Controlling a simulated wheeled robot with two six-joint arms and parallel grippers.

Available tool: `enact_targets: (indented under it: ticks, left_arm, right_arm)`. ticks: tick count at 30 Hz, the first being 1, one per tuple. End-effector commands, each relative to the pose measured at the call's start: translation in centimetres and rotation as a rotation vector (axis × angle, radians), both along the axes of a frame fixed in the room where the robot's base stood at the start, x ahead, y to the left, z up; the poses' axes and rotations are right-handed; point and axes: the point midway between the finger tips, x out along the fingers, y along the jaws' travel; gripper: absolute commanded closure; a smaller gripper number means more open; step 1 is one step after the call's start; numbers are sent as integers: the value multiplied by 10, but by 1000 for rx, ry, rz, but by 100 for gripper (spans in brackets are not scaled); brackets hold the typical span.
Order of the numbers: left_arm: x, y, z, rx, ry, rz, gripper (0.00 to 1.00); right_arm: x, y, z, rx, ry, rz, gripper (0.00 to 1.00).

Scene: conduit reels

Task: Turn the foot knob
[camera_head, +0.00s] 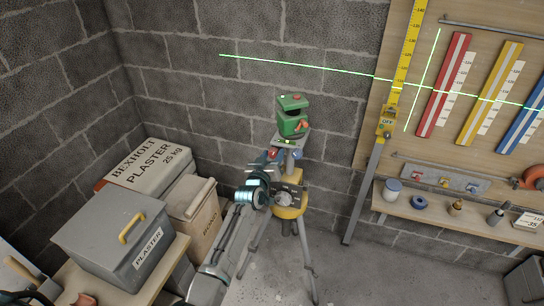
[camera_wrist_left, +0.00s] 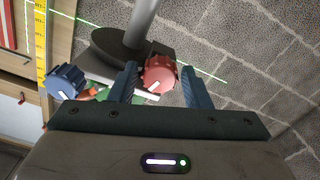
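A green laser level (camera_head: 292,115) stands on a levelling base (camera_head: 291,139) on top of a tripod (camera_head: 290,205). A red foot knob (camera_head: 271,154) and a blue foot knob (camera_head: 295,155) sit under the base. My left gripper (camera_head: 266,168) is raised close under the red knob. In the left wrist view, the red knob (camera_wrist_left: 160,74) with a white mark lies between the two open fingers, with a small gap showing on each side. The blue knob (camera_wrist_left: 65,82) is outside the fingers to the left. My right gripper is out of view.
A slanted green laser line (camera_head: 300,66) crosses the block wall and the board. A yellow staff (camera_head: 403,60) stands at right beside a shelf (camera_head: 440,212) with small items. A grey plaster box (camera_head: 105,240) and plaster sacks (camera_head: 150,165) stand at left.

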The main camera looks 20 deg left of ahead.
Motion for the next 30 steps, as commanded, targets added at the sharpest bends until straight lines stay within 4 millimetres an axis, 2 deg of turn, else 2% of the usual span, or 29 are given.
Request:
enact_targets:
  ticks: [9,13,17,24,30]
  left_arm:
    - [0,0,0,1,0,0,48]
    - [-8,0,0,1,0,0,48]
    - [-28,1,0,1,0,0,48]
    - [-75,3,-3,1,0,0,48]
    - [-101,3,-2,0,0,0,48]
  right_arm:
    - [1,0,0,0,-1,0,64]
    - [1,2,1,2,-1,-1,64]
    - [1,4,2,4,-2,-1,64]
    - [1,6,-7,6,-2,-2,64]
    - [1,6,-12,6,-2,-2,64]
